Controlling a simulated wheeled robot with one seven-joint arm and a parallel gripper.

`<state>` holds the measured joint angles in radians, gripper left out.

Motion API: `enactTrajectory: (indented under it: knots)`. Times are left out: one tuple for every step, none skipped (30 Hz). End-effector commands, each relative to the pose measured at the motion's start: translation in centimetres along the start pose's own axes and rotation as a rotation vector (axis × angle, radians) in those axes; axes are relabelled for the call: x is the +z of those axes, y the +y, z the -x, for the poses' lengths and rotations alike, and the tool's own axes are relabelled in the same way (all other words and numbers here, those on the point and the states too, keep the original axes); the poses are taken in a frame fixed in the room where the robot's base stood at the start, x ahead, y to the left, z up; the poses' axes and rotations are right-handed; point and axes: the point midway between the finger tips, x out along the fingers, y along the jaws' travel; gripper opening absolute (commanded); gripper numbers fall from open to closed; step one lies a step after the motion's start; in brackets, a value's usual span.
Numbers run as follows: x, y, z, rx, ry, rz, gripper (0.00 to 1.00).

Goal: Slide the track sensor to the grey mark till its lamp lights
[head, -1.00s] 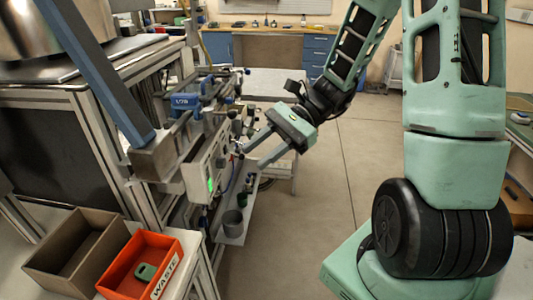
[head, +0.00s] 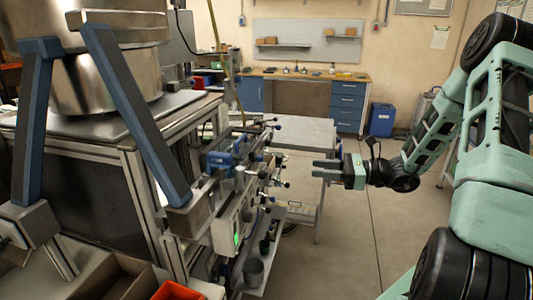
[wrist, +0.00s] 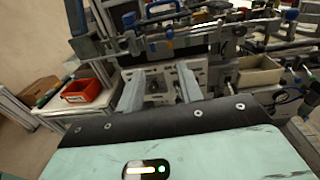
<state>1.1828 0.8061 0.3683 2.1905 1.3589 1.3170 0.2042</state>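My gripper (head: 324,171) is held in the air right of the machine's side rail, its fingers pointing left. The wrist view (wrist: 161,92) shows its two fingers spread with nothing held between them. A blue block with white lettering (head: 219,160) sits on the metal rail, well left of my gripper; I cannot tell whether it is the track sensor. A pale control box (head: 227,226) with a green glowing panel (head: 237,239) is below it. I cannot make out the grey mark or the sensor's lamp.
Several knobs and clamps stick out from the rail towards my gripper. A grey cup (head: 253,271) stands on a low shelf. A grey table (head: 305,133) is behind. The floor (head: 370,235) beside the rail is clear.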

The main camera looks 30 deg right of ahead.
Motion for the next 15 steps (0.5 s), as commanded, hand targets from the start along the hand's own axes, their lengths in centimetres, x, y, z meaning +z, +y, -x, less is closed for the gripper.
enactTrajectory:
  knots:
    - [0.1,-0.7,0.6,-0.033,-0.017,-0.014,0.36]
    - [0.1,-1.0,0.8,-0.044,-0.023,-0.018,0.36]
    - [0.1,-1.3,0.8,-0.054,-0.028,-0.022,0.36]
    - [0.1,-1.4,0.7,-0.057,-0.03,-0.023,0.36]
    - [0.1,-1.4,0.5,-0.059,-0.031,-0.024,0.36]
    - [0.1,-1.4,0.1,-0.057,-0.031,-0.025,0.36]
    - [0.1,-1.4,-0.3,-0.056,-0.03,-0.024,0.36]
    - [0.2,-1.4,-0.8,-0.055,-0.031,-0.024,0.36]
    - [0.2,-1.4,-1.5,-0.054,-0.031,-0.024,0.36]
    - [0.3,-1.4,-2.0,-0.053,-0.03,-0.024,0.36]
    - [0.3,-1.4,-2.6,-0.053,-0.03,-0.024,0.36]
    - [0.3,-1.5,-3.5,-0.052,-0.031,-0.025,0.36]
    - [0.4,-1.5,-4.1,-0.052,-0.03,-0.025,0.36]
    - [0.4,-1.5,-4.7,-0.051,-0.029,-0.024,0.36]
    - [0.4,-1.6,-5.6,-0.052,-0.03,-0.025,0.36]
